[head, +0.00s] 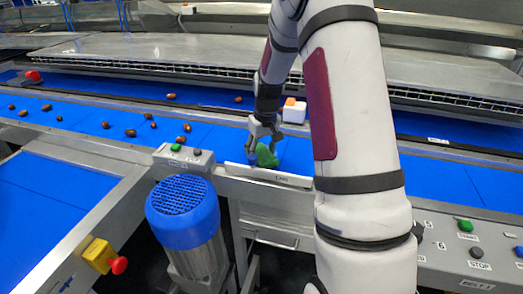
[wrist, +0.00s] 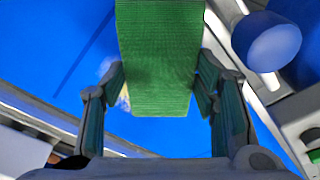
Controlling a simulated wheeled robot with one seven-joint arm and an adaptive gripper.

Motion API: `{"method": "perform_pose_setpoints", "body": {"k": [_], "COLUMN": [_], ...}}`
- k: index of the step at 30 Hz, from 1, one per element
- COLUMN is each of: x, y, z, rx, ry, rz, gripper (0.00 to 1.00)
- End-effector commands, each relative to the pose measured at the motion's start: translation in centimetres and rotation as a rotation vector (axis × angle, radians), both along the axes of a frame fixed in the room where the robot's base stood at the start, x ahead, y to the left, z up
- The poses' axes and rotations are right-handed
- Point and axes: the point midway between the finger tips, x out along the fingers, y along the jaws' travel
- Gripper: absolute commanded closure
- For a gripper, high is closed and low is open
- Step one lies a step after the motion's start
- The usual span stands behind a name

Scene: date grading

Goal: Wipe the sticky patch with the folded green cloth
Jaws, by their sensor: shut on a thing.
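The folded green cloth (wrist: 158,60) hangs between the two fingers of my gripper (wrist: 162,82) in the wrist view, and my gripper is shut on it. In the head view the cloth (head: 267,156) shows below my gripper (head: 262,138), over the blue belt (head: 295,158) close to its front edge. I cannot tell whether the cloth touches the belt. A pale yellowish patch (wrist: 124,103) shows on the blue surface beside the left finger in the wrist view, partly hidden by the finger and cloth. In the head view I cannot make out the patch.
Several brown dates (head: 131,133) lie on the belt to the left. A white box with an orange top (head: 294,112) stands just behind my gripper. A blue motor (head: 183,212) and a button box (head: 184,158) are in front. Belt right of the cloth is partly hidden by my arm.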

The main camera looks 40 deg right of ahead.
Motion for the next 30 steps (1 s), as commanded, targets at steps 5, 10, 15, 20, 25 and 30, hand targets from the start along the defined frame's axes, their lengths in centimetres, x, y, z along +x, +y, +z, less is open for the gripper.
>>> {"method": "perform_pose_setpoints", "body": {"k": [5,10,15,20,25,30], "x": [0.0,0.0,0.0,0.0,0.0,0.7], "y": [0.0,0.0,0.0,0.0,0.0,-0.9], "z": [-0.4,-0.7,-1.0,-1.3,-1.4,-1.5], "rx": [0.0,0.0,0.0,0.0,0.0,0.0], "ry": [0.0,0.0,0.0,0.0,-0.001,-0.001], "rz": [0.0,0.0,0.0,0.0,0.0,-0.001], "gripper": [0.68,0.68,0.68,0.68,0.68,0.68]}}
